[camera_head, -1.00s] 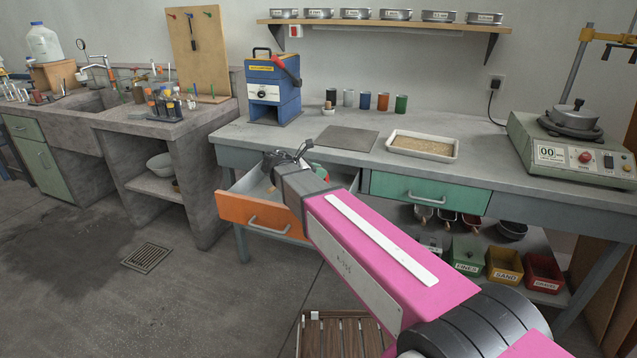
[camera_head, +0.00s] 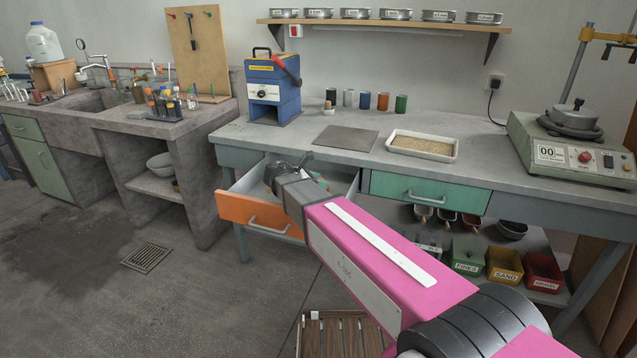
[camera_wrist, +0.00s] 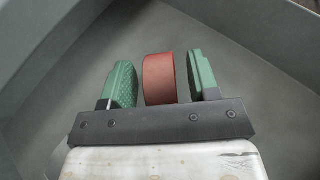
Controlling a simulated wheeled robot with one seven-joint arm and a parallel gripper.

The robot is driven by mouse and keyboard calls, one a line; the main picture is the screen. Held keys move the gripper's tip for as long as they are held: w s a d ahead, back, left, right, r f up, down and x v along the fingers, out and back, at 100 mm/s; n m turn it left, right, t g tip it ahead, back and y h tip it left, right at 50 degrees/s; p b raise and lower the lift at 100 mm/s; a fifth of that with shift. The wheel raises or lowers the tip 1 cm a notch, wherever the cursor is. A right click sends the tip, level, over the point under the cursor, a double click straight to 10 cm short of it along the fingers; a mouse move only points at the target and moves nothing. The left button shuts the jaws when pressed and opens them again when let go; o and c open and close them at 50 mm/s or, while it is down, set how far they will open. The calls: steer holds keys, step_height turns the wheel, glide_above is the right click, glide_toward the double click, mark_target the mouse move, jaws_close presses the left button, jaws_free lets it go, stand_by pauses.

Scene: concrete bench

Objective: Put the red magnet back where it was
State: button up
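The red magnet (camera_wrist: 159,82), a short round piece, is in the wrist view on the grey floor of the open drawer. My gripper (camera_wrist: 162,75) has its two green-padded fingers on either side of it. A narrow gap shows between each pad and the magnet, so the gripper looks open around it. In the head view my gripper (camera_head: 275,174) reaches down into the drawer with the orange front (camera_head: 232,211), which is pulled out under the bench. The magnet cannot be made out there, as my arm and the drawer hide it.
The drawer walls rise close around my gripper. Above is the grey bench top (camera_head: 470,160) with a blue machine (camera_head: 272,90), a flat grey plate (camera_head: 346,138), several coloured cups and a sand tray (camera_head: 422,146). A green drawer (camera_head: 430,192) to the right is shut.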

steer(key=shift+r, duration=0.15)
steer(key=v, duration=1.2)
steer(key=shift+d, duration=0.1)
